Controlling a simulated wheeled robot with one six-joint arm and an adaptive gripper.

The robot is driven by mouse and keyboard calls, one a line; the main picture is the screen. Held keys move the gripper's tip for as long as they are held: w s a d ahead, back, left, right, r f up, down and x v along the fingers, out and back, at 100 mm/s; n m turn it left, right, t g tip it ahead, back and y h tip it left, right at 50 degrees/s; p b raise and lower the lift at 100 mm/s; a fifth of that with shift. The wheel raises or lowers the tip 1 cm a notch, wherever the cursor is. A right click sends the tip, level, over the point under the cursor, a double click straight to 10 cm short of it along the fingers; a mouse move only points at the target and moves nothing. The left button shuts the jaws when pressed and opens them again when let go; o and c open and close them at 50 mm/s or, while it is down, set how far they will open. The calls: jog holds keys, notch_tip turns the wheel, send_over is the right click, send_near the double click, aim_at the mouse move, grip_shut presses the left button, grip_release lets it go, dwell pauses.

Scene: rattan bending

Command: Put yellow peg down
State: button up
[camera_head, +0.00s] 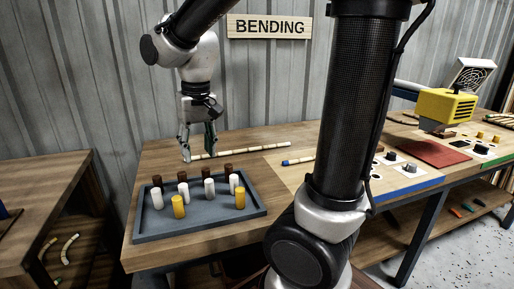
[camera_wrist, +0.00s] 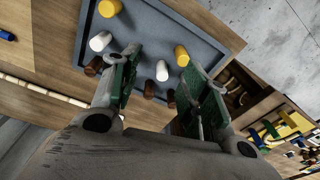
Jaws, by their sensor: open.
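Two yellow pegs stand upright in the front part of the grey tray (camera_head: 200,226): one left of centre (camera_head: 178,207) and one to the right (camera_head: 240,199). In the wrist view, one yellow peg (camera_wrist: 182,56) shows near the right fingertip, and the other yellow peg (camera_wrist: 109,8) is at the top. My gripper (camera_head: 199,155) points down behind the tray's back edge, above the table. In the wrist view its fingers (camera_wrist: 163,64) are spread, with no peg held between them. The exact gap to the nearest pegs is hard to tell.
Several white pegs (camera_head: 209,187) and brown pegs (camera_head: 182,176) stand in the tray behind the yellow ones. A pale rattan stick (camera_head: 250,149) lies behind the tray. A blue-tipped stick (camera_head: 298,160) lies to the right. Bare wood (camera_head: 150,151) shows at the table's back left.

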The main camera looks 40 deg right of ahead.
jog(key=s+d+r+t, duration=0.1)
jog(key=s+d, duration=0.4)
jog(key=s, duration=0.2)
jog(key=s+d+r+n+t, duration=0.1)
jog(key=s+d+r+t, duration=0.1)
jog(key=s+d, duration=0.3)
jog(key=s, duration=0.2)
jog(key=shift+s+d, duration=0.3)
jog(key=shift+s, duration=0.1)
